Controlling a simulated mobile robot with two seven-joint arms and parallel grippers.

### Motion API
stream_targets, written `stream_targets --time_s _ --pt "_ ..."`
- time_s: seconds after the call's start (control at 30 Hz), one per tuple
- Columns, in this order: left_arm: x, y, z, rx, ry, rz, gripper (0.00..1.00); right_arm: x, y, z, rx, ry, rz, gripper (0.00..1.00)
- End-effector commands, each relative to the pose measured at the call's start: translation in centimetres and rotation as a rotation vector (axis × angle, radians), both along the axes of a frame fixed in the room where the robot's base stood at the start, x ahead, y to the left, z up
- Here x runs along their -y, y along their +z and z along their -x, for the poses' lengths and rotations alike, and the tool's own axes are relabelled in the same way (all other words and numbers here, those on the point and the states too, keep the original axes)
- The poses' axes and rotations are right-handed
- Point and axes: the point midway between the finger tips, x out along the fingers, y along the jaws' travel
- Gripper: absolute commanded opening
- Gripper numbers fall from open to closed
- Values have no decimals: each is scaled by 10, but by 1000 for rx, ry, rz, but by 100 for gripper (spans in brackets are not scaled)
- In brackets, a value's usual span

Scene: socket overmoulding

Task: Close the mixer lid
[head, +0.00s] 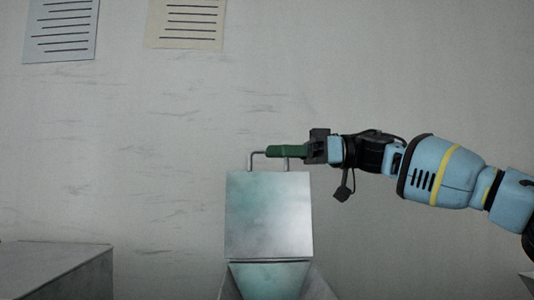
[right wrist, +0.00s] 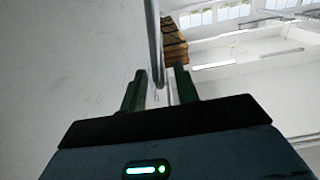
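The mixer lid (head: 268,215) is a flat grey metal panel standing upright, raised above the mixer body (head: 268,280). A thin bent metal handle (head: 251,161) rises from its top edge. My right gripper (head: 272,152) reaches in from the right at the handle, its green fingers level with the handle's top bar and covering part of it. In the right wrist view, the handle bar (right wrist: 154,40) runs between the two fingers of the right gripper (right wrist: 160,73). The fingers are apart, with gaps beside the bar. My left gripper is not in view.
A grey box-like surface (head: 55,272) stands at the lower left. Two printed sheets, one bluish (head: 61,30) and one cream (head: 186,24), hang on the wall behind. A brown wooden-looking stack (right wrist: 174,42) shows in the right wrist view. The space left of the lid is clear.

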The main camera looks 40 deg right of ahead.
Motion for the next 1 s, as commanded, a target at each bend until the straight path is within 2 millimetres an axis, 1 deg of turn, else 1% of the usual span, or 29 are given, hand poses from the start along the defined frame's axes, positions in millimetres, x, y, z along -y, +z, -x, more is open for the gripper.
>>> stream_targets --time_s 0.03,0.1,0.2,0.53,0.57,0.7,0.8,1.0 --pt "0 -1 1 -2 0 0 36 -6 -1 -5 -3 1 2 31" --pt "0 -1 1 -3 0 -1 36 -12 -1 -10 -2 1 2 31" --pt "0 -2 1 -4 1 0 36 -17 0 -14 -1 0 1 31" --pt "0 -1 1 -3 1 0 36 -20 0 -17 1 0 0 31" --pt "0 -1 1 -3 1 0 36 -20 0 -17 1 0 0 30" --pt "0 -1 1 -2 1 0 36 -20 0 -17 1 0 0 11" --pt "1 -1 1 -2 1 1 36 -20 1 -16 1 0 0 0" --pt "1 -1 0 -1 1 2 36 -20 1 -16 1 0 0 0"
